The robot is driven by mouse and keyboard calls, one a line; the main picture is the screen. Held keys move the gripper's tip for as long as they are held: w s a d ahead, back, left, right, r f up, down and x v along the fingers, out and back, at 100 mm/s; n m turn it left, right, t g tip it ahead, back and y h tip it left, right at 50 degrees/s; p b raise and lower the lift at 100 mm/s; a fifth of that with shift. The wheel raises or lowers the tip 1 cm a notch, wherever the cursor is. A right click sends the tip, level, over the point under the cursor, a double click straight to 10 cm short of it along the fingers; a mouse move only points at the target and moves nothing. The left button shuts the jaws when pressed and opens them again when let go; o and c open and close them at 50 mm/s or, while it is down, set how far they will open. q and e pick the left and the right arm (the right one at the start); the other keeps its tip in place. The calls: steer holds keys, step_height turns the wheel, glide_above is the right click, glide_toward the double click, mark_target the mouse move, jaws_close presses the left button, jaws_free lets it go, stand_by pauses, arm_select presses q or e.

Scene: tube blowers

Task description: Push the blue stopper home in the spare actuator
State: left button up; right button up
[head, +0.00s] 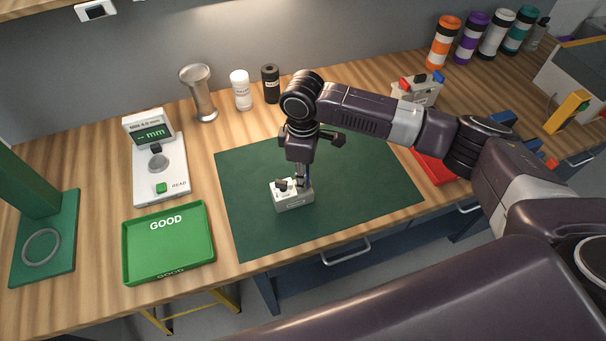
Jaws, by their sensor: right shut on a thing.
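A small pale block (294,202), which looks like the spare actuator, stands upright on the green mat (375,190). It has a white top with a small dark part on it. My right gripper (303,184) points down at the right end of the block's top. It is shut, and a bluish bit shows between the fingertips, seemingly the blue stopper. The fingers hide most of it, so I cannot tell how deep it sits. My left gripper is not in view.
A green GOOD tray (127,252) and a gauge with a display (160,178) stand left of the mat. A grey unit (417,97) with red and blue parts stands behind my right arm. White (242,92) and black (270,85) bottles stand at the back.

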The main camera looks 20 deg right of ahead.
steer(key=shift+s+f, duration=0.1)
steer(key=o, duration=1)
step_height(320, 180, up, 12)
stand_by(0.5)
